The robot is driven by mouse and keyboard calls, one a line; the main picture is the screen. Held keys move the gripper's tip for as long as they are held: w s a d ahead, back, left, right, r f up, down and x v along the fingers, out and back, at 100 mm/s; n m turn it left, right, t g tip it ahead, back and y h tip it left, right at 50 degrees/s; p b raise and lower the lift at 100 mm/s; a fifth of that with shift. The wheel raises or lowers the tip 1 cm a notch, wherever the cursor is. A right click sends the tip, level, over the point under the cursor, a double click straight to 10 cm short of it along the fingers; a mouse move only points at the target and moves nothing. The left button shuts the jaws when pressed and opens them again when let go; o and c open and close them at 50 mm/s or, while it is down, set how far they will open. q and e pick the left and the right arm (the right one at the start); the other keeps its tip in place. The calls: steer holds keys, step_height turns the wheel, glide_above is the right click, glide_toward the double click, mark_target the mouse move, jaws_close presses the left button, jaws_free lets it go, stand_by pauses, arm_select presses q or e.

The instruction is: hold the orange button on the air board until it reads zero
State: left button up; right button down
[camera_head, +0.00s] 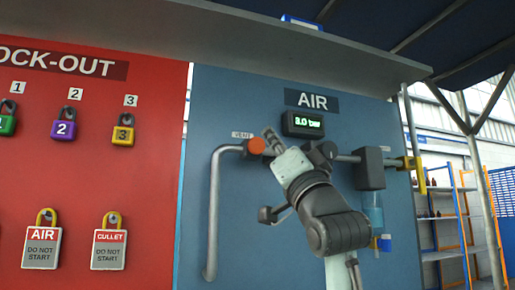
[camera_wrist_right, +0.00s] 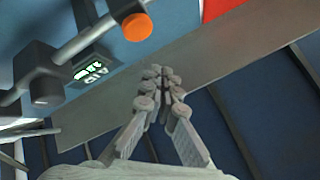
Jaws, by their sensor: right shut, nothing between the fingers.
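The blue air board (camera_head: 230,100) carries a small black display (camera_head: 303,123) with green digits that look like 3.0 bar. The round orange button (camera_head: 255,146) sits at the left end of the pipe, by the VENT label (camera_head: 242,135). My right gripper (camera_head: 269,135) is shut and empty, its fingertips close beside the button on the right. In the right wrist view the orange button (camera_wrist_right: 137,27) is beyond the shut fingertips (camera_wrist_right: 161,76), with a visible gap in the picture. Whether they touch it in depth is unclear, but the button looks unpressed. My left gripper is out of view.
A grey pipe (camera_head: 214,215) runs down left of my arm. A yellow valve part (camera_head: 413,170) and a blue-tinted bowl (camera_head: 372,208) are on the right. The red lock-out board (camera_head: 90,150) with padlocks is at left. A grey canopy (camera_head: 300,45) overhangs the board.

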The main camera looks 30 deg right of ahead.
mark_target(257, 138)
steer(key=shift+w+d, duration=0.25)
steer(key=shift+w, duration=0.7)
steer(key=shift+w+d, duration=0.2)
steer(key=shift+w, duration=0.7)
steer(key=shift+w, duration=0.1)
steer(key=shift+w+d+p, duration=0.1)
steer(key=shift+w+p, duration=0.2)
steer(key=shift+w, duration=0.05)
steer(key=shift+w+d, duration=0.1)
steer(key=shift+w, duration=0.4)
stand_by(1.8)
steer(key=shift+s, duration=0.1)
stand_by(2.6)
steer(key=shift+s+a, duration=0.2)
steer(key=shift+s, duration=0.65)
